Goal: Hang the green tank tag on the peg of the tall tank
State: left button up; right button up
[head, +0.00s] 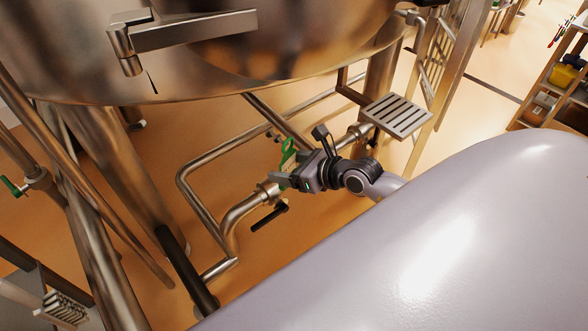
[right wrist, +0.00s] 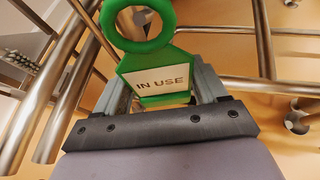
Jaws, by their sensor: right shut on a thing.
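The green tank tag (head: 288,152) is in the jaws of my right gripper (head: 284,178), with its ring up. In the right wrist view the tag (right wrist: 155,72) shows a white plate reading "IN USE" and an open ring at its top. The fingers of my right gripper (right wrist: 165,98) close on its lower part. A large steel tank (head: 300,55) fills the top of the head view, above and apart from the tag. I cannot tell if it is the tall tank, and I cannot make out a tag peg. My left gripper is not in view.
Bent steel pipes (head: 205,195) run beside and below my right gripper, with a black-handled valve (head: 268,217) close under it. A slotted step (head: 397,116) is to its right. A shelf (head: 540,108) stands far right. Open floor (head: 465,110) lies between.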

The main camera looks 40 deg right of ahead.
jog(key=shift+w+b, duration=0.3)
jog(key=shift+w, duration=0.3)
jog(key=shift+w+a+f, duration=0.1)
jog(key=shift+w+f, duration=0.35)
jog(key=shift+w, duration=0.1)
jog(key=o, duration=1.1)
jog(key=shift+v, duration=3.6)
